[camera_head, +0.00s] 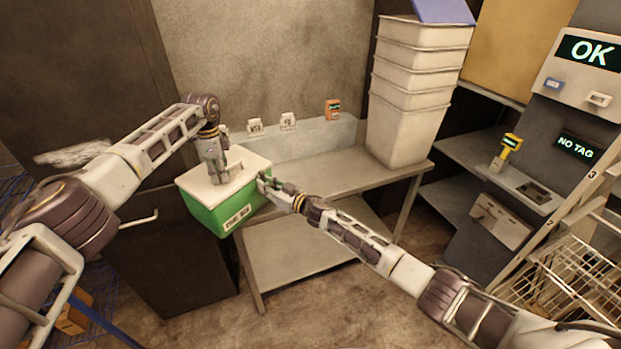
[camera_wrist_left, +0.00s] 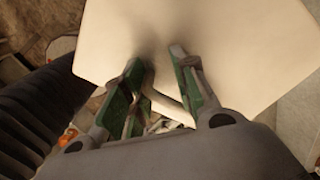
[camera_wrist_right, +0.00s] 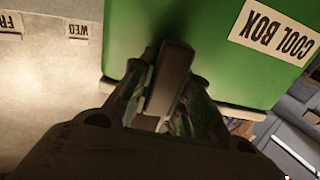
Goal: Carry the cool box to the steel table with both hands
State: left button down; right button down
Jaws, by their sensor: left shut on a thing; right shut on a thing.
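The cool box (camera_head: 205,208), green with a white lid (camera_head: 250,163), is at the left end of the steel table (camera_head: 335,176), slightly tilted in the head view. I cannot tell whether it touches the table. My left gripper (camera_head: 220,180) reaches down over the lid and is shut on the box; a pale bar shows between its fingers in the left wrist view (camera_wrist_left: 155,90). My right gripper (camera_head: 266,184) is shut on the box's right side. In the right wrist view (camera_wrist_right: 165,95), its fingers close on a dark part against the green wall (camera_wrist_right: 215,50). The grasped parts are partly hidden.
A stack of white bins (camera_head: 408,100) stands at the table's right end. Small day cards (camera_head: 288,121) and an orange item (camera_head: 333,110) sit along the back ledge. The tabletop's middle is clear. A wire basket (camera_head: 565,275) and scanner station (camera_head: 525,190) are at right.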

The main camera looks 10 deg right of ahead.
aim_at(301, 176)
jog(key=i+j+z, duration=0.2)
jog(key=z, duration=0.15)
jog(key=i+j+z, duration=0.15)
jog(key=j+z, duration=0.2)
jog(key=i+j+z, duration=0.15)
jog(key=j+z, duration=0.2)
jog(key=j, duration=0.1)
